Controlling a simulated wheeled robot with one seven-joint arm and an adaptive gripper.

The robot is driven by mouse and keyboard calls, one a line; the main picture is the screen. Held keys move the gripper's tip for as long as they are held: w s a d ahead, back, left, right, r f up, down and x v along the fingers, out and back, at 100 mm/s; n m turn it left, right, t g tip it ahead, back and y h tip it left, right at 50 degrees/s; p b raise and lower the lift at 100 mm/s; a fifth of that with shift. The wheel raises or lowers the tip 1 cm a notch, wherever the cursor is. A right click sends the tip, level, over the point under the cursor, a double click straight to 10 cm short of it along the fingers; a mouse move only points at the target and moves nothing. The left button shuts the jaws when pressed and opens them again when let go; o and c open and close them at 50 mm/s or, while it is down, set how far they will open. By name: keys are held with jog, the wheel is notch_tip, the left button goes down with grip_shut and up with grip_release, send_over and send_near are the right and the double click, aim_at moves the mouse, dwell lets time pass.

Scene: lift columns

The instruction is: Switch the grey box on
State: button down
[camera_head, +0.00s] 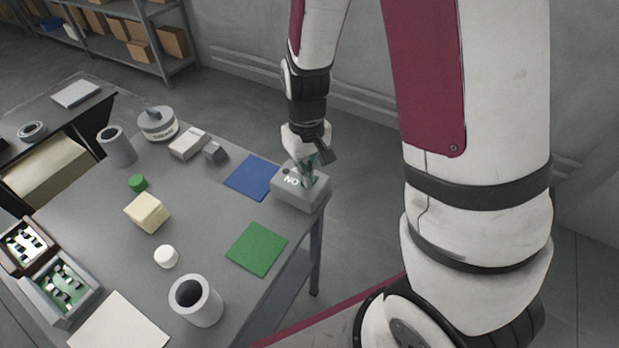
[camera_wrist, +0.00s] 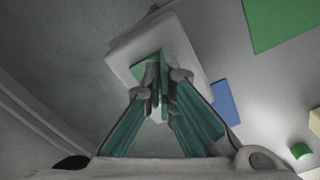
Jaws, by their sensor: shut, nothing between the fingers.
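The grey box (camera_head: 298,202) sits at the right corner of the table, with white lettering, partly readable as "NO", on its top. My gripper (camera_head: 309,181) is shut and empty, with its fingers pointing down at the right part of the box's top. In the wrist view the box (camera_wrist: 195,42) lies right beyond the closed fingertips (camera_wrist: 161,72), and a green patch (camera_wrist: 143,70) shows beside them on its top. The fingers hide part of the top, including any switch there. I cannot tell whether the fingertips touch it.
A blue sheet (camera_head: 251,177) lies just left of the box and a green sheet (camera_head: 257,249) in front of it. A grey cylinder (camera_head: 195,301), a white knob (camera_head: 166,256) and a cream block (camera_head: 147,212) stand farther left. Beyond the table's right edge is open floor.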

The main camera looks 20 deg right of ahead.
jog(key=shift+f, duration=0.4)
jog(key=shift+r, duration=0.15)
jog(key=shift+r+p, duration=2.25)
jog(key=shift+r, duration=1.15)
jog(key=shift+r, duration=0.2)
jog(key=s+r+t, duration=0.1)
jog(key=s+r, duration=0.3)
jog(key=r, duration=0.4)
jog(key=s+r+t, duration=0.2)
jog(key=s+r, duration=0.1)
jog(key=r, duration=0.5)
jog(key=s+r+t, duration=0.1)
jog(key=s+r, duration=0.2)
jog(key=s, duration=0.3)
jog(key=s+r+m+t, duration=0.1)
jog(key=s+r, duration=0.2)
jog(key=s, duration=0.3)
jog(key=shift+d+r, duration=0.15)
jog(key=shift+r, duration=0.25)
